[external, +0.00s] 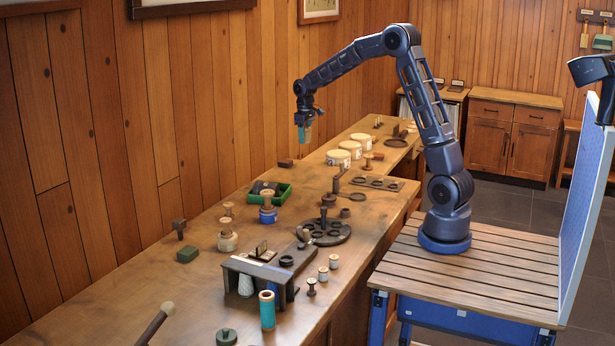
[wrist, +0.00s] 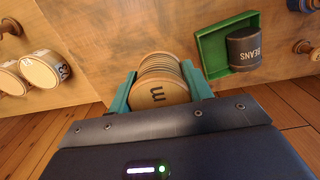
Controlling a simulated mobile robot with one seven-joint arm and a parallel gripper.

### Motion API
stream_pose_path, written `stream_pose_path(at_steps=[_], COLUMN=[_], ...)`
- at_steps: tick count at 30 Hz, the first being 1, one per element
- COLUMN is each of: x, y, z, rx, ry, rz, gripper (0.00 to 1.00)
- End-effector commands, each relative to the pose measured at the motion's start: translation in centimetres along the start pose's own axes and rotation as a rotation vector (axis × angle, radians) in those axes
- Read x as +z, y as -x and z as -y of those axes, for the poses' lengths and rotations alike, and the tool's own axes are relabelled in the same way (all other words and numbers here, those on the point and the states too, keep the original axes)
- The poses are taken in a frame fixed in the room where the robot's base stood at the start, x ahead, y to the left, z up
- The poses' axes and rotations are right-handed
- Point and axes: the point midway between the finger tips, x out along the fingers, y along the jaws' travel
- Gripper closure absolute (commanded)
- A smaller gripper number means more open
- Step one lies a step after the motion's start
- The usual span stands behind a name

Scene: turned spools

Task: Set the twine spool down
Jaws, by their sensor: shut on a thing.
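My gripper (external: 305,130) is raised above the far half of the workbench, pointing down. In the wrist view its two teal fingers (wrist: 160,86) are shut on a tan, ribbed spool, which I take as the twine spool (wrist: 160,92). Its pale round end carries a dark letter m and faces the camera. In the external view the spool is small and mostly hidden by the fingers. It is clear of the bench (external: 165,262).
A green tray (external: 283,194) holds a dark can (wrist: 246,47) marked BEANS. White round tubs (external: 339,158) stand farther back along the bench. Several wooden spools, a dark round rack (external: 335,236) and a dark stand (external: 250,270) occupy the near part. Bare wood lies between tray and tubs.

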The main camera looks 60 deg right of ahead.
Motion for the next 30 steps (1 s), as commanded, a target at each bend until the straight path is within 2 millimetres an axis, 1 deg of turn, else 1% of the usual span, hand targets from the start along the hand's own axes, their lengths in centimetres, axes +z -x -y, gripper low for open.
stream_pose_path(at_steps=[2,5,21,25,30], x=[0.3,0.5,0.4,0.4,0.4], y=[-0.3,-1.6,-13.1,-14.9,-15.8], z=[-0.5,-0.6,-0.5,-0.5,-0.5], rx=[0.0,-0.001,-0.001,-0.001,0.0], ry=[-0.01,-0.013,-0.013,-0.012,-0.012], rz=[0.001,0.003,0.003,0.002,0.001], gripper=[0.74,0.74,0.74,0.74,0.74])
